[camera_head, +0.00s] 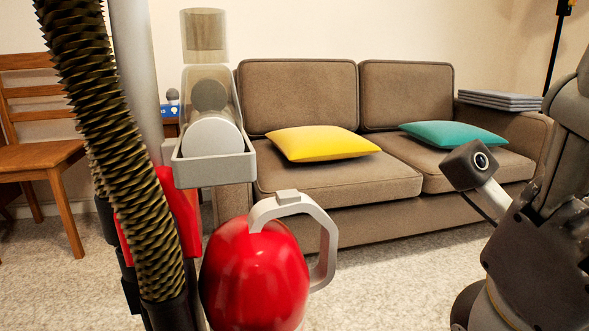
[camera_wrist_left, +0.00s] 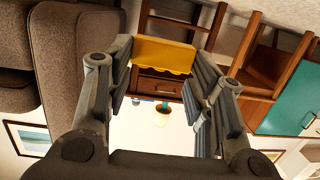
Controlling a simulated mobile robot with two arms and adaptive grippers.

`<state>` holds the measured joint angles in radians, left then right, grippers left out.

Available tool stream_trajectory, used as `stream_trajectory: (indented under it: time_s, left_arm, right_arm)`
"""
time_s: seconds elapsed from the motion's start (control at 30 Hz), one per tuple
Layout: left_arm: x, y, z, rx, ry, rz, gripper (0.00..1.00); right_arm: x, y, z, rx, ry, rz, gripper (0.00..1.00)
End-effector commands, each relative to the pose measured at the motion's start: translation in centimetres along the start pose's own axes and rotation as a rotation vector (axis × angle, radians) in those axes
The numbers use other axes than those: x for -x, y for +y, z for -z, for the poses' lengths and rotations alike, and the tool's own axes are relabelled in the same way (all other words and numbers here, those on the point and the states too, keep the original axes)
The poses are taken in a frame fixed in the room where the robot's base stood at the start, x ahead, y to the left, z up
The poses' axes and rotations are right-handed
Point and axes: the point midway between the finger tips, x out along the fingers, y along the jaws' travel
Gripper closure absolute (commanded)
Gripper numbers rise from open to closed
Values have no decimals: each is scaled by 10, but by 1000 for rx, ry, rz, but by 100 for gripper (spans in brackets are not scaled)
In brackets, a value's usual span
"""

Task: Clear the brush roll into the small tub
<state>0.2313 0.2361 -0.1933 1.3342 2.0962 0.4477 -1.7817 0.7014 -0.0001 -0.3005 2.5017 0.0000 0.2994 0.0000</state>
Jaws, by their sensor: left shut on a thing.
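A vacuum cleaner stands close in the head view, with a red dome body (camera_head: 255,275), a grey handle (camera_head: 320,225) and a ribbed black-and-gold hose (camera_head: 112,155). I cannot make out a separate brush roll or a small tub. My left gripper (camera_wrist_left: 165,55) shows only in the left wrist view. Its fingers close on a yellow thing (camera_wrist_left: 163,53) with a wavy edge; what it is, I cannot tell. My right gripper (camera_head: 545,265) is partly in the head view at the right edge. Its jaws are not clear.
A brown sofa (camera_head: 305,95) with a yellow cushion (camera_head: 322,144) and a teal cushion (camera_head: 452,133) stands behind. A wooden chair (camera_head: 35,155) is at the left. Carpet (camera_head: 400,285) shows clear between.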

Motion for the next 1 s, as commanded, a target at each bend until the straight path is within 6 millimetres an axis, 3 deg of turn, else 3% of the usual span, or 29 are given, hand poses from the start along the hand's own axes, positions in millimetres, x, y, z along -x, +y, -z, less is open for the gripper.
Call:
stream_trajectory:
  time_s: [0.33, 0.37, 0.53, 1.0]
  left_arm:
    - [0, 0, -1, -1, 0, 0, 63]
    - [0, 0, -1, -1, 0, 0, 47]
    - [0, 0, -1, -1, 0, 0, 26]
    - [0, -1, 8, -2, 5, 0, 26]
  right_arm:
    - [2, 0, 0, 1, -1, 0, 39]
    - [2, 0, 0, 1, -1, -1, 39]
    - [2, 0, 0, 1, -1, -1, 39]
    - [3, 0, -2, 0, -6, -3, 39]
